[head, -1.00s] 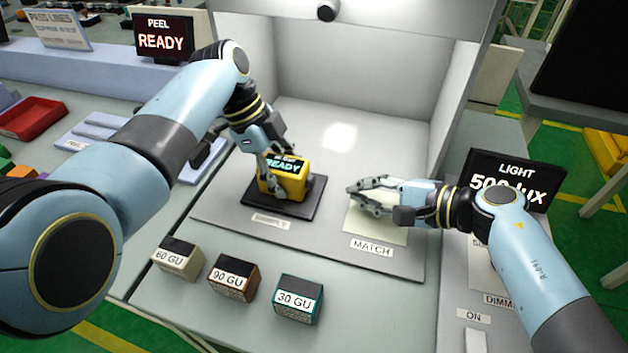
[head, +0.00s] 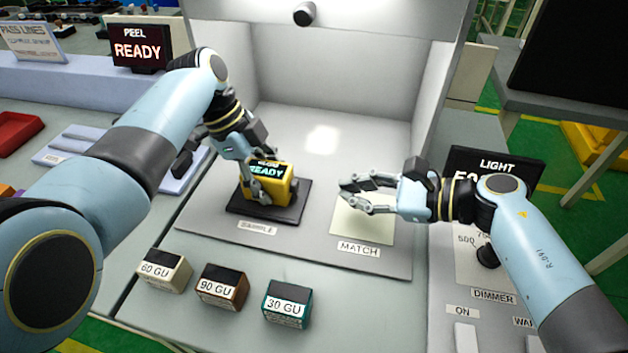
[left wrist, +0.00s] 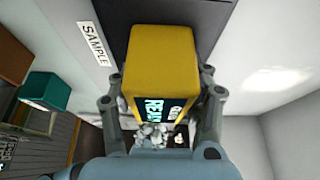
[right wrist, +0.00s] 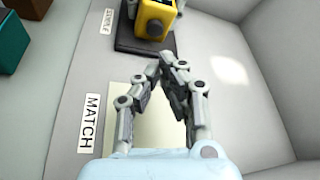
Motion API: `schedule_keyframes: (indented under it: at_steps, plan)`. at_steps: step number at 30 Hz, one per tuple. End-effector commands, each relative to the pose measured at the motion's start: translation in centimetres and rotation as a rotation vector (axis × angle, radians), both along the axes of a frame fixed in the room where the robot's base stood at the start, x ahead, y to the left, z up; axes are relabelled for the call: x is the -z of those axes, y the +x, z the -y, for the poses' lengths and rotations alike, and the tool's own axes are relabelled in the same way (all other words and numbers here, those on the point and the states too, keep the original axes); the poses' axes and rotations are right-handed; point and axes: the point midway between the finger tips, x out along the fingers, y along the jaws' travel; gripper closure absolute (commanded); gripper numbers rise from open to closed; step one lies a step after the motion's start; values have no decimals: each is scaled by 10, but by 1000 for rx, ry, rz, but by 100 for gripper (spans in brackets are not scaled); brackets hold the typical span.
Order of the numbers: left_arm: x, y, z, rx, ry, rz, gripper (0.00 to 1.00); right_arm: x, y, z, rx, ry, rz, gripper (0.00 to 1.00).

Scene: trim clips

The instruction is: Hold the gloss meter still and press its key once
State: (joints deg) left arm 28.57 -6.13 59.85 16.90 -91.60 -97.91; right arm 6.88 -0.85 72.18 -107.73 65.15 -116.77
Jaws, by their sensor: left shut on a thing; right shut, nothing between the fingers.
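The yellow gloss meter (head: 278,192) stands on the dark sample panel (head: 298,212) inside the light booth, its screen reading READY. In the left wrist view the meter (left wrist: 160,55) sits between the two fingers. My left gripper (head: 268,188) is shut on the meter's sides. In the right wrist view a dark round part shows on the side of the meter (right wrist: 155,10). My right gripper (head: 345,197) is shut and empty above the pale MATCH card (head: 370,228), apart from the meter and to its right, fingertips pointing left.
Three blocks, 60 GU (head: 164,271), 90 GU (head: 222,287) and 30 GU (head: 287,304), stand along the front. A LIGHT display (head: 495,170) and dimmer knob (head: 487,256) are at the right. A PEEL display (head: 139,45) reads READY. The booth floor behind is clear.

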Motion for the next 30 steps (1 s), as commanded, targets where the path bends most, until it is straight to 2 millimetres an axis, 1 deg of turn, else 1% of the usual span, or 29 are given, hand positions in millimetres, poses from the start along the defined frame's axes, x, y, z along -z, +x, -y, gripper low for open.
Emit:
schedule_keyframes:
  at_steps: [1, 3, 6, 9, 12, 23, 26, 30]
  plan:
    - [0, 0, 0, 0, 0, 0, 92, -3, -4, 8, 15, 36, -77, 100]
    - [0, 0, 0, 0, 0, 0, 92, -9, -10, 18, 36, 85, -189, 100]
    - [0, 0, 0, 0, 0, 0, 92, -14, -19, 33, 55, 132, -314, 100]
    - [0, 0, 0, 0, 0, 0, 92, -16, -28, 51, 60, 138, -367, 100]
    - [0, 0, 0, 0, 0, 0, 92, -12, -31, 59, 64, 120, -367, 100]
    - [0, 0, 0, 0, 0, 0, 92, -10, -30, 56, 65, 121, -367, 100]
    - [0, 0, 0, 0, 0, 0, 92, -7, -28, 48, 65, 121, -366, 100]
    - [0, 0, 0, 0, 0, 1, 92, 1, -21, 26, 63, 123, -367, 100]
